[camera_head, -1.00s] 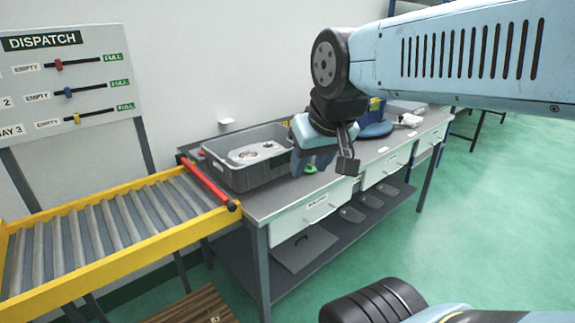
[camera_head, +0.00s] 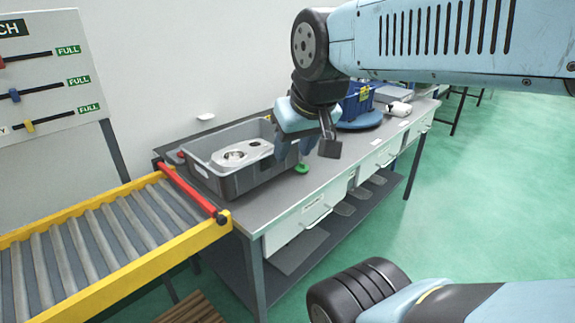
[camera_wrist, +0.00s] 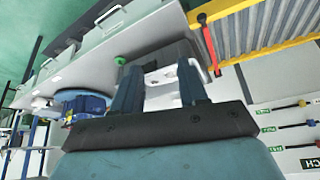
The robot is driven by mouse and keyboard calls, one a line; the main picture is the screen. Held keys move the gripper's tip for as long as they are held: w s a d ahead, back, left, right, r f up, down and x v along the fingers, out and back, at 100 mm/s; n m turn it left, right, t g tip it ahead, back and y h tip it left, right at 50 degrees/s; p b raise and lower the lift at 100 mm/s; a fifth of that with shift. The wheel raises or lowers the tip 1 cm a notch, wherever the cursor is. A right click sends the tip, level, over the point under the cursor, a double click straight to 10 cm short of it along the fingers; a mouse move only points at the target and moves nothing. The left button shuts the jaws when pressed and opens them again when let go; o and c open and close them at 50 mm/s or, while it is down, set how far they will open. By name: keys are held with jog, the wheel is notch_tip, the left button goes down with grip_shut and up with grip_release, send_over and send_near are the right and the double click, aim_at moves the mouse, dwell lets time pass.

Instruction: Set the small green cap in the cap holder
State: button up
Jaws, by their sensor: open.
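The small green cap (camera_head: 302,168) sits on the grey bench top near its front edge, just right of the grey bin. In the wrist view the green cap (camera_wrist: 119,60) shows left of my fingers, close to the left finger's tip. My gripper (camera_head: 296,150) is above the bench, between the bin's right end and the cap, with its fingers pointing down. In the wrist view my gripper (camera_wrist: 157,66) has its two dark fingers apart, with nothing held between them. I cannot pick out the cap holder with certainty.
The grey bin (camera_head: 225,186) holds a pale metal casting (camera_head: 245,152) with round openings. A yellow roller conveyor (camera_head: 110,272) with a red bar (camera_head: 190,190) adjoins the bench's left end.

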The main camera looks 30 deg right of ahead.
jog(key=shift+o, duration=1.4)
jog(key=shift+f, duration=0.1)
jog(key=shift+o, duration=0.7)
jog(key=shift+w+f+m, duration=0.25)
jog(key=shift+w+m, duration=0.05)
jog(key=shift+m, duration=0.1)
jog(key=o, duration=0.4)
jog(key=w+f+m+y, duration=0.1)
jog(key=w+f+m, duration=0.1)
jog(key=w+f+m+g+y, duration=0.1)
jog(key=w+f+m+y, duration=0.1)
jog(key=w+m, duration=0.1)
jog(key=w+f+m+g+y, duration=0.1)
jog(key=w+f+m, duration=0.1)
jog(key=w, duration=0.1)
jog(key=shift+a+f+m, duration=0.2)
jog(key=shift+m, duration=0.1)
jog(key=m+t, duration=0.9)
jog(key=m, duration=1.5)
send_near(305, 166)
jog(key=shift+y, duration=0.3)
jog(key=x, duration=0.5)
jog(key=shift+w+d, duration=0.2)
jog(key=shift+x, duration=3.1)
